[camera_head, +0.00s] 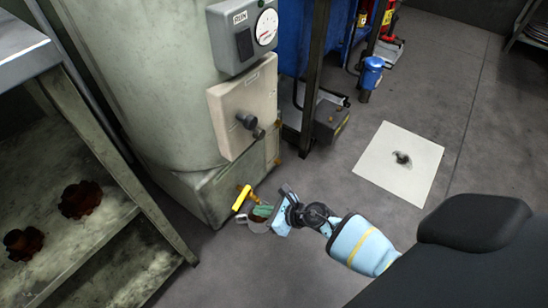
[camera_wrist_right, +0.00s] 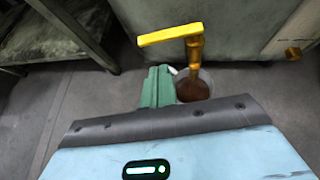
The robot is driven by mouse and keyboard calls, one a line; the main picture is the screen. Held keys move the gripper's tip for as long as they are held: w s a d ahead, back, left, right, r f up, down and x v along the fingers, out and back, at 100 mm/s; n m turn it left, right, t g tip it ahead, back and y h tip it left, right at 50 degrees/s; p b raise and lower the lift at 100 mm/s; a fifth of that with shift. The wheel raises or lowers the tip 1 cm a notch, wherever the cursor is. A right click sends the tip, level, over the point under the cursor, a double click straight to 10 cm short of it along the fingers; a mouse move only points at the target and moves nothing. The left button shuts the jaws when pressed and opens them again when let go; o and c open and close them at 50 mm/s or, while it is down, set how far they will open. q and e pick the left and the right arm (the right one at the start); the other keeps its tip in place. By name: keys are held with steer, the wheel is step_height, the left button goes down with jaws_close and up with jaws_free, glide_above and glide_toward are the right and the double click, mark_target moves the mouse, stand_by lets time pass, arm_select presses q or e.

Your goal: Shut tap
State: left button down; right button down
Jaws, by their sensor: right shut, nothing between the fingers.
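The tap has a yellow lever handle (camera_head: 242,197) and sits low at the base of the big grey-green machine. In the right wrist view the lever (camera_wrist_right: 170,35) points left from a yellow tap body (camera_wrist_right: 194,52). A small container (camera_head: 256,226) with brown contents stands below it, and it also shows in the wrist view (camera_wrist_right: 194,90). My right gripper (camera_head: 263,211) is shut and empty, its green fingers (camera_wrist_right: 157,86) just in front of the lever and beside the container. A small gap to the lever seems to show. My left gripper is not in view.
The machine (camera_head: 140,80) rises behind the tap, with a gauge box (camera_head: 242,38) and a beige panel (camera_head: 243,105). A metal shelf (camera_head: 120,170) with rusty parts (camera_head: 80,199) stands left. A pale mat (camera_head: 399,163) with a dark stain lies right. The floor between is clear.

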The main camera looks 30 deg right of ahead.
mark_target(240, 205)
steer(key=w+a, duration=0.2)
steer(key=w, duration=0.1)
steer(key=shift+w+b, duration=0.2)
steer(key=shift+b, duration=0.1)
steer(key=shift+w+a+r+m+t+h+p, duration=0.25)
steer(key=shift+a+m+h+p, duration=0.4)
steer(key=shift+p, duration=0.5)
steer(key=shift+w+a+f, duration=0.1)
steer(key=shift+w+f, duration=0.05)
steer(key=shift+f, duration=0.1)
steer(key=shift+d, duration=0.2)
steer(key=shift+s+d, duration=0.3)
steer(key=shift+d, duration=0.25)
